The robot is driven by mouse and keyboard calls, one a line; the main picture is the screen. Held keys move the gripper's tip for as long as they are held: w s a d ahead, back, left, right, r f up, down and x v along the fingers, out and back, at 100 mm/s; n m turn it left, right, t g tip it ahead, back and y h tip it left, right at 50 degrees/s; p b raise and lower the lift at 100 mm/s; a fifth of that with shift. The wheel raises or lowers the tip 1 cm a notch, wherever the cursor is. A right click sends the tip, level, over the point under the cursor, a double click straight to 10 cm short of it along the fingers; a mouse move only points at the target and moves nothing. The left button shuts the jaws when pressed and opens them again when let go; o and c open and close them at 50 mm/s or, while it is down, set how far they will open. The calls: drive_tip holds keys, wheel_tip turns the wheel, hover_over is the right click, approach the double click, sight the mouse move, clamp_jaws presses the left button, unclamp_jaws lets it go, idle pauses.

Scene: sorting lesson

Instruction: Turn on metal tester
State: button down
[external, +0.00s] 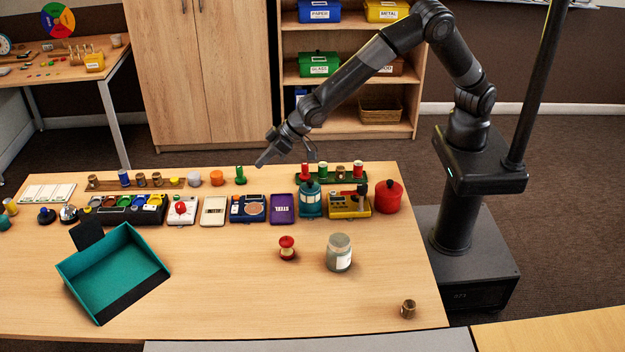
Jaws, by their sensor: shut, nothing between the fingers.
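Several small devices stand in a row on the wooden table, and no readable label tells which is the metal tester. A blue device (247,209) has a round copper-coloured plate and small controls. A yellow device (349,204) with dark parts on top stands further right. A white device (182,211) with a red knob is left of the blue one. My gripper (259,163) is shut and empty, pointing down and left. It is in the air above the back edge of the table, behind the blue device, and touches no device.
A purple box marked STEEL (283,209), a teal lantern-like object (311,200) and a red pot (388,197) share the row. Spools and small cylinders line the back. A teal tray (112,270) lies front left. A jar (339,253) and red spool (287,248) stand mid-table; the front centre is clear.

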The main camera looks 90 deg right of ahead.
drive_tip(key=shift+w+a+f, duration=0.25)
drive_tip(key=shift+a+f, duration=0.2)
drive_tip(key=shift+f, duration=0.05)
drive_tip(key=shift+w+a+f, duration=0.25)
drive_tip(key=shift+a+f, duration=0.2)
drive_tip(key=shift+f, duration=0.05)
drive_tip(key=shift+f, duration=0.1)
hover_over(235, 209)
drive_tip(key=s, duration=0.2)
drive_tip(key=f, duration=0.7)
drive_tip(key=shift+w+d, duration=0.15)
drive_tip(key=shift+d, duration=0.1)
drive_tip(key=f, duration=0.2)
drive_tip(key=shift+a+f, duration=0.25)
drive_tip(key=shift+f, duration=0.05)
drive_tip(key=shift+a+f, duration=0.1)
drive_tip(key=shift+f, duration=0.5)
